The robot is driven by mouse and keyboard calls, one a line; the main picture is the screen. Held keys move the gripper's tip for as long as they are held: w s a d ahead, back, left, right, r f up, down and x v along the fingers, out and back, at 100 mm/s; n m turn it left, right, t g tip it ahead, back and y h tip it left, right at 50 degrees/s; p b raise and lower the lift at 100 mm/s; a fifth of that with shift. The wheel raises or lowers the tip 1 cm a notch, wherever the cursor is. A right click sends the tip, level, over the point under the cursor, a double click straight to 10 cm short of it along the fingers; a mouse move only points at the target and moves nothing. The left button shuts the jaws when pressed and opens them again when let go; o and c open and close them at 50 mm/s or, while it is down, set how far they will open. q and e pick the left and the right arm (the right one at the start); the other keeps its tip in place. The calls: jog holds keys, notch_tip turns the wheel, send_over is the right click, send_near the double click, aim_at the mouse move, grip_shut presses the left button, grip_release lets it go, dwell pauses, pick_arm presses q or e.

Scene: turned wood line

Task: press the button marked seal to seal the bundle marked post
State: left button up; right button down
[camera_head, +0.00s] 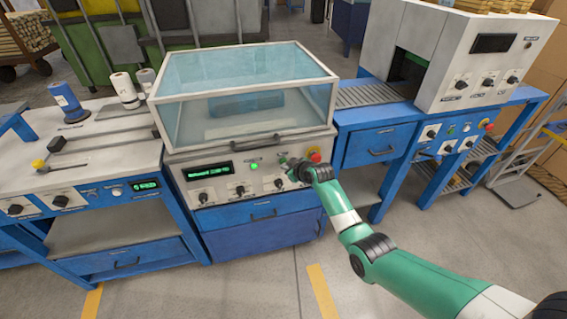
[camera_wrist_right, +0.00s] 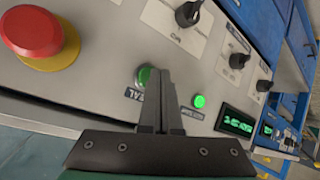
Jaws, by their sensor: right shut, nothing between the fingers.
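My right gripper (camera_head: 289,166) is at the front panel of the sealing machine (camera_head: 170,160), just left of the red stop button. In the right wrist view its shut, empty fingers (camera_wrist_right: 161,75) point at the panel. A green button (camera_wrist_right: 146,74) lies at the fingertips, partly covered by them; the label beside it (camera_wrist_right: 133,94) appears to read SEAL. Whether the fingers touch or press it I cannot tell. A dark bluish shape (camera_head: 245,103) shows through the closed clear lid (camera_head: 250,62); I cannot read a post mark. My left gripper is not in view.
The red stop button (camera_wrist_right: 34,32) on its yellow base is close to the fingers; it also shows in the head view (camera_head: 314,155). A lit green lamp (camera_wrist_right: 199,101), dark knobs (camera_wrist_right: 188,12) and a green display (camera_wrist_right: 236,123) share the panel. A roller conveyor (camera_head: 372,94) adjoins on the right.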

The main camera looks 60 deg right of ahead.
jog(key=shift+w+d+b, duration=0.2)
jog(key=shift+d+b, duration=0.05)
jog(key=shift+b, duration=0.2)
dwell(0.3)
jog(key=shift+s+a+p, duration=0.5)
jog(key=shift+a+p, duration=0.05)
jog(key=shift+p, duration=0.6)
jog(key=s+a+p, duration=0.3)
jog(key=p, duration=0.2)
jog(key=shift+s+a+p, duration=0.25)
jog(key=shift+a+p, duration=0.05)
jog(key=shift+p, duration=0.1)
